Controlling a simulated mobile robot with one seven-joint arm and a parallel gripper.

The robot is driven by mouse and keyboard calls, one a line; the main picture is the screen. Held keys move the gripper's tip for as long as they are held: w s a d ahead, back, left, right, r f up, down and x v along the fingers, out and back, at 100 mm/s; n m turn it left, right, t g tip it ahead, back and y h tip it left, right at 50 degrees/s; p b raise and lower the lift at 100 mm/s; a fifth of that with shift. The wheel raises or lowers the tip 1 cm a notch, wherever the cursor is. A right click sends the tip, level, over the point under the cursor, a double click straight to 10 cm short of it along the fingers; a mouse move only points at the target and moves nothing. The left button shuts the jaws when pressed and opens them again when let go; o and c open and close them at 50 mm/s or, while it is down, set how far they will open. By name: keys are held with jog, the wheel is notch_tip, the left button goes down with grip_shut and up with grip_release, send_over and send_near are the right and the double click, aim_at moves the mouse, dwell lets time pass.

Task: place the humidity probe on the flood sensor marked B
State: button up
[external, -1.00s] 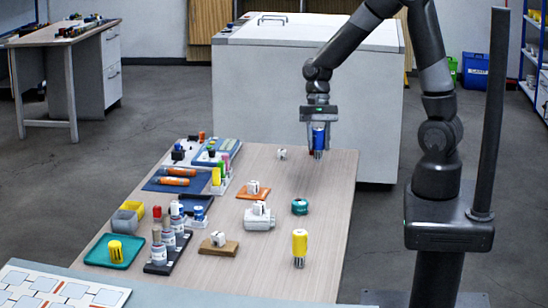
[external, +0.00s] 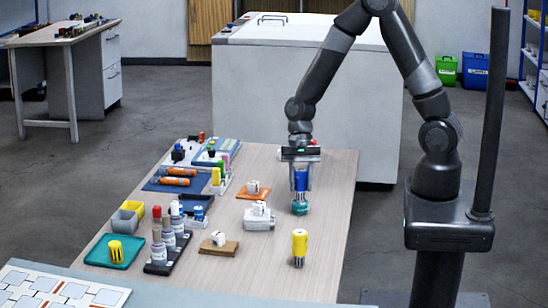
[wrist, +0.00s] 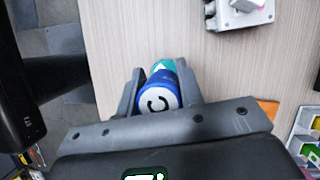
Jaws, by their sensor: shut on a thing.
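My gripper (external: 301,184) points down and is shut on a blue cylinder (external: 301,178). In the wrist view the cylinder (wrist: 158,92) shows a pale round end marked C between the two fingers. A teal round piece (external: 300,209) is directly under the cylinder on the table; part of it (wrist: 163,66) shows beyond the cylinder in the wrist view. I cannot tell whether the two touch. I see no letter on the teal piece. A yellow cylinder (external: 299,246) stands upright nearer the front. I cannot tell by name which piece is the humidity probe or flood sensor B.
A grey-white device (external: 259,219) stands left of the teal piece, with orange (external: 252,194) and brown (external: 218,248) bases nearby. A bottle rack (external: 166,264), teal tray (external: 114,253) and blue mat (external: 178,181) fill the left side. The table's right strip is clear.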

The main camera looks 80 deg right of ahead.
jog(key=shift+f, duration=0.1)
jog(key=o, duration=1)
jog(key=s+v, duration=0.1)
jog(key=v, duration=1)
jog(key=s+r+n+t+h, duration=0.4)
jog(key=s+r+n+t, duration=0.2)
jog(key=s+r+n, duration=0.9)
notch_tip(320, 180, up, 3)
jog(key=shift+s+d+f+n+h, duration=0.1)
jog(key=shift+s+d+n+h, duration=0.2)
jog(key=shift+n, duration=0.1)
jog(key=shift+o, duration=0.6)
